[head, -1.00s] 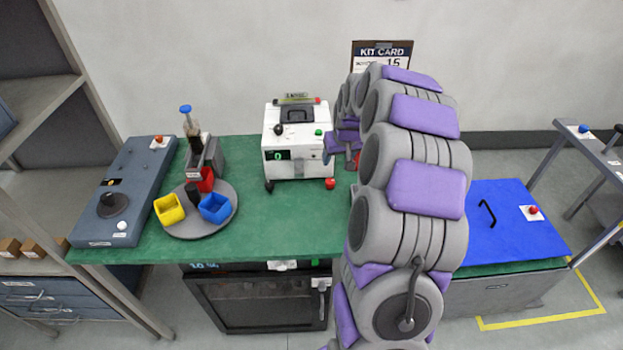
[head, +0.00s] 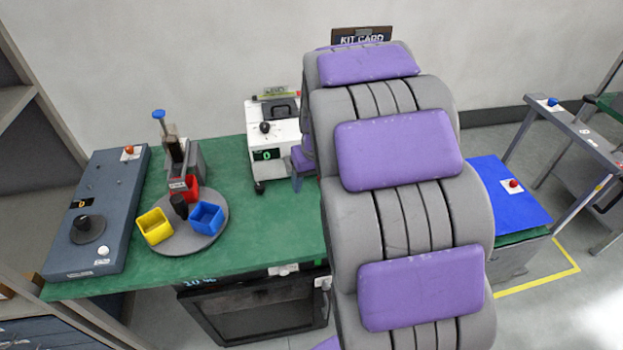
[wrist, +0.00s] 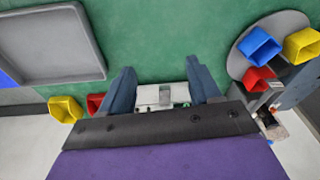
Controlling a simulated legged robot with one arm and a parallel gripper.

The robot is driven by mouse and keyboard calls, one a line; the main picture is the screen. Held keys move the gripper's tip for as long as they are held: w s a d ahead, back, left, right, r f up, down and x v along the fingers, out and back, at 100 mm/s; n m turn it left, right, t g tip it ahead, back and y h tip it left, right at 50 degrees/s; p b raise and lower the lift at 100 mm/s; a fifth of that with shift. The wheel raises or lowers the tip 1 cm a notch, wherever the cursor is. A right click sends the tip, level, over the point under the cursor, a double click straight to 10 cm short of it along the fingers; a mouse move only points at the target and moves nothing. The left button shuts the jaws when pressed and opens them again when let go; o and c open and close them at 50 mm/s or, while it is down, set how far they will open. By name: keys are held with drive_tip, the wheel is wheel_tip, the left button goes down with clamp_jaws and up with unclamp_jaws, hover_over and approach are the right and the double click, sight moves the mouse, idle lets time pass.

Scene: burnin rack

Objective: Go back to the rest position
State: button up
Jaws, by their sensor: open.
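My gripper (wrist: 162,84) is open in the wrist view, with two blue-grey fingers spread apart and nothing held between them. A white machine (wrist: 162,96) shows beyond the gap between the fingers; how far away it is I cannot tell. In the head view my gripper is mostly hidden behind my large grey and purple arm, with a small part (head: 298,181) showing at the arm's left edge. That part is beside the white machine (head: 265,141) with its green display. My arm covers the right half of the green bench (head: 265,230).
A round turntable (head: 212,232) with yellow, blue and red bins stands left of centre. A grey panel (head: 112,195) lies at the bench's left end. A blue mat (head: 512,205) is at the right. In the wrist view a grey tray (wrist: 95,50) lies at the left.

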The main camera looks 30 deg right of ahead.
drive_tip(key=shift+s+d, duration=0.15)
drive_tip(key=shift+d, duration=0.05)
idle(0.4)
drive_tip(key=s+a+r+n+g, duration=0.1)
drive_tip(key=s+a+r+g, duration=0.1)
drive_tip(key=s+a, duration=1)
drive_tip(key=s+a+g, duration=0.1)
drive_tip(key=s+a, duration=0.1)
drive_tip(key=s, duration=0.5)
drive_tip(key=s+a+f+n+g, duration=0.1)
drive_tip(key=s, duration=0.6)
drive_tip(key=shift+s+a+f, duration=0.15)
drive_tip(key=shift+s+a, duration=0.2)
drive_tip(key=shift+a, duration=0.05)
